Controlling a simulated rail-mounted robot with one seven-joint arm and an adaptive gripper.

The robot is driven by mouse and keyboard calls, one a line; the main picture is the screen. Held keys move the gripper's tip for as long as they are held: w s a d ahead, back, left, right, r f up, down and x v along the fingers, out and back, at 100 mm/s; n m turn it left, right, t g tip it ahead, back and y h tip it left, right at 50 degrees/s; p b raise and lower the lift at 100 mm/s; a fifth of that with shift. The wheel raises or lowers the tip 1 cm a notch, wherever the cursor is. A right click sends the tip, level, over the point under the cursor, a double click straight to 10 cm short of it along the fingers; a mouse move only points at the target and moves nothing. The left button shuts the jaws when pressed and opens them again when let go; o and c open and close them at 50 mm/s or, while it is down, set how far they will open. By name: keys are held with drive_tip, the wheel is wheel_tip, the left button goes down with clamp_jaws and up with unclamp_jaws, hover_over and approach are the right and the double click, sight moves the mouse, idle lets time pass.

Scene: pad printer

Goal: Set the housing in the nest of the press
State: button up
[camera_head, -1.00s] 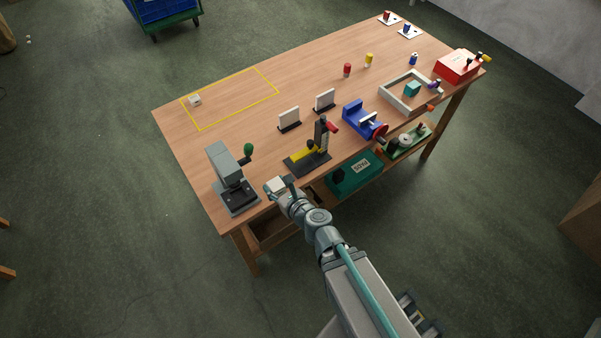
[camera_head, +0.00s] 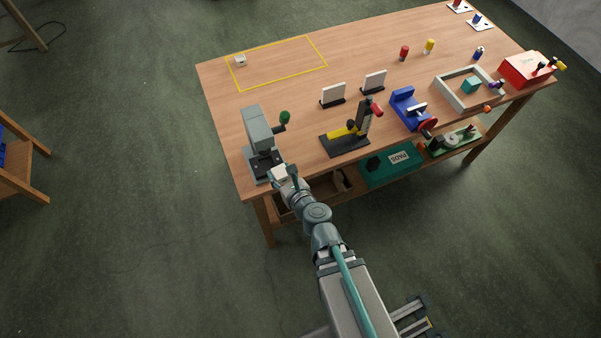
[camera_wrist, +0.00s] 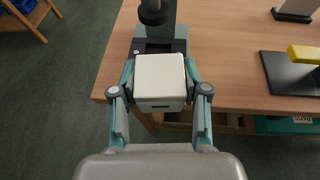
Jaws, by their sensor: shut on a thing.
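The housing, a white box (camera_wrist: 160,78), is held between the two fingers of my gripper (camera_wrist: 160,92), which is shut on it. In the head view the housing (camera_head: 279,172) is at the front edge of the press base. The press is a grey machine (camera_head: 257,128) with a green-knobbed lever at the left front of the table. In the wrist view its ram (camera_wrist: 153,12) stands just beyond the housing, over a dark base (camera_wrist: 180,46). The housing hides part of that base, and I cannot make out the nest. I cannot tell whether the housing touches the base.
A black and yellow toggle-type fixture (camera_head: 347,138) stands to the right of the press. Two white plates on dark stands (camera_head: 333,94) are behind it, and a blue vise (camera_head: 408,108) is further right. A small white block (camera_head: 240,60) lies within the yellow outline.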

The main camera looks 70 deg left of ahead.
sight(267, 165)
drive_tip(key=s+a+f+b, duration=0.2)
drive_tip(key=f, duration=0.1)
drive_tip(key=shift+s, duration=0.4)
drive_tip(key=shift+w+a+m+t, duration=0.1)
drive_tip(key=shift+w+m+t, duration=0.4)
drive_tip(key=shift+w+t, duration=0.1)
drive_tip(key=shift+a+f, duration=0.15)
drive_tip(key=shift+a, duration=0.15)
drive_tip(key=shift+b+x, duration=0.35)
drive_tip(key=shift+x, duration=1.15)
drive_tip(key=shift+a+f+p, duration=0.15)
drive_tip(key=shift+a+p, duration=0.8)
drive_tip(key=shift+a, duration=1.1)
drive_tip(key=shift+f+b, duration=0.45)
